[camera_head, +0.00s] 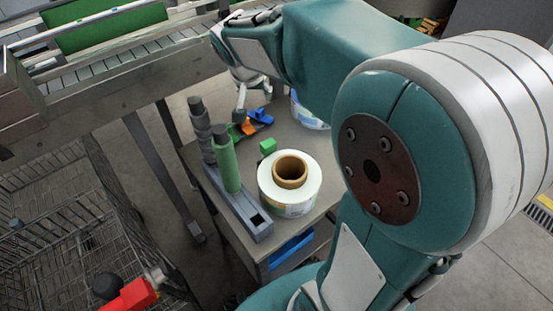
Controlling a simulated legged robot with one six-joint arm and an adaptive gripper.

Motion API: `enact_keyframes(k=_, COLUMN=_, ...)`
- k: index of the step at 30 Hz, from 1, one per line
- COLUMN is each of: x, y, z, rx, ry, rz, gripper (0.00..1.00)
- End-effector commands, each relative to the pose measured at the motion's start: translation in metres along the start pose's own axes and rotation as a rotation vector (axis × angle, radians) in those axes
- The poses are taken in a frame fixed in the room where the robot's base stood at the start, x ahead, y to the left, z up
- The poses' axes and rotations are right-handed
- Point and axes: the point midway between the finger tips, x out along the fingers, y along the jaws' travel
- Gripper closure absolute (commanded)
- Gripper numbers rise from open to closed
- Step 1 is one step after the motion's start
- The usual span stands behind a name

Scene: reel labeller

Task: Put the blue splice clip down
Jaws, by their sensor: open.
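The blue splice clip (262,116) lies on the grey cart top near its back edge, beside an orange clip (248,127). My gripper (241,108) points down just left of the blue clip and above the cart top. It is open, and I see nothing held in it. Part of it is hidden behind my own wrist, and I cannot tell whether a finger touches the blue clip.
A white label reel (300,205) with a brown core stands on the cart. A conveyor (130,85) runs behind; a wire trolley (75,225) stands left.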

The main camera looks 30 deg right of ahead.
Motion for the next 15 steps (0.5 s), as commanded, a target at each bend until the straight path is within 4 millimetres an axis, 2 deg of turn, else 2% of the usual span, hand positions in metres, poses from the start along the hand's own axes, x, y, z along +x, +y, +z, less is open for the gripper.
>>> enact_keyframes(k=1, x=-0.016, y=0.008, z=0.011, rx=-0.031, ry=0.003, rz=-0.020, gripper=0.38)
enact_keyframes(k=6, x=-0.054, y=0.030, z=0.055, rx=-0.161, ry=0.003, rz=-0.091, gripper=0.38)
enact_keyframes(k=9, x=-0.072, y=0.043, z=0.082, rx=-0.241, ry=0.008, rz=-0.135, gripper=0.38)
enact_keyframes(k=15, x=-0.094, y=0.064, z=0.138, rx=-0.401, ry=0.034, rz=-0.225, gripper=0.38)
